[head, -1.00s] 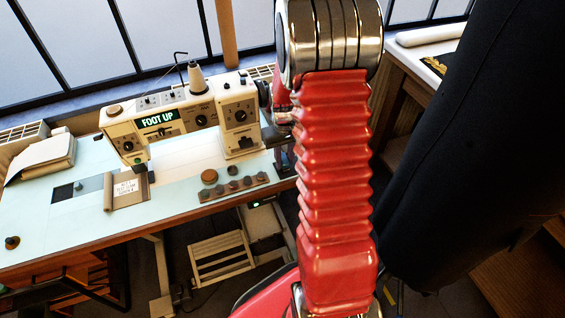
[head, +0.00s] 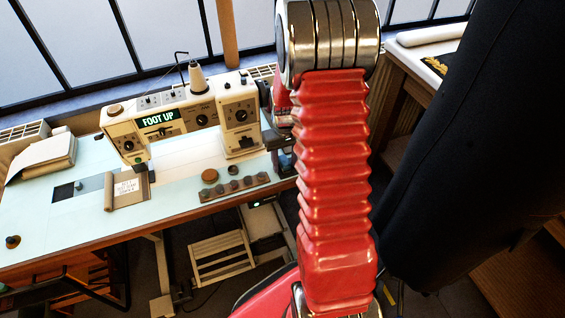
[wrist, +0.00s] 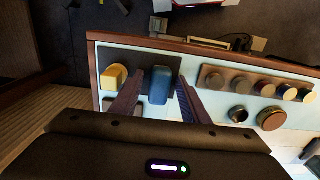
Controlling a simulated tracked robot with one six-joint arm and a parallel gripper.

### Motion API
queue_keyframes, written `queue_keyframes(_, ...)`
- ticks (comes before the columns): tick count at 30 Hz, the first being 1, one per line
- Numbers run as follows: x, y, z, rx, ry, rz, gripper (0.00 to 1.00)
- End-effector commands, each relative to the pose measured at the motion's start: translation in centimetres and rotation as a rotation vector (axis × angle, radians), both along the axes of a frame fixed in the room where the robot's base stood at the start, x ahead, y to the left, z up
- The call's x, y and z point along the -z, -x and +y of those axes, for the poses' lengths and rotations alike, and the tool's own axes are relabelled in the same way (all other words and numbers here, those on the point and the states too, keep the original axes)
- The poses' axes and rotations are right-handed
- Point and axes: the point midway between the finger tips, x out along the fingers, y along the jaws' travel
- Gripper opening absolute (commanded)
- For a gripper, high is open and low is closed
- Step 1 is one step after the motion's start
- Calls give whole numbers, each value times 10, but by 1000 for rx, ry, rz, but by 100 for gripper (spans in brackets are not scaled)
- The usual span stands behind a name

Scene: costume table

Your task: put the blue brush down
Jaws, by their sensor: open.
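In the wrist view the blue brush (wrist: 158,85) stands on a dark patch (wrist: 136,57) near the table's wooden edge. My gripper (wrist: 157,92) is open, with one finger on each side of the brush. A narrow gap shows between the brush and each finger, so it does not look gripped. The lower part of the brush is hard to make out. In the head view my gripper is mostly hidden behind my red arm, with a dark part showing at the table's right end. The blue brush cannot be made out there.
A yellow block-like thing (wrist: 113,77) sits just left of my left finger. A strip of round knobs (wrist: 255,84) and loose round pieces (wrist: 271,118) lie to the right. The sewing machine (head: 187,116) stands on the pale table (head: 60,225). A large dark form (head: 475,150) fills the right.

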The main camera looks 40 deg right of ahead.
Motion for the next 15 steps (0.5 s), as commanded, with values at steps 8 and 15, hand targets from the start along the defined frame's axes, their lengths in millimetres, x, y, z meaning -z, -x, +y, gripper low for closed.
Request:
queue_keyframes(8, -18, -1, 0, 0, 2, -3, 41)
queue_keyframes(15, -56, -1, 0, 0, 2, -5, 41)
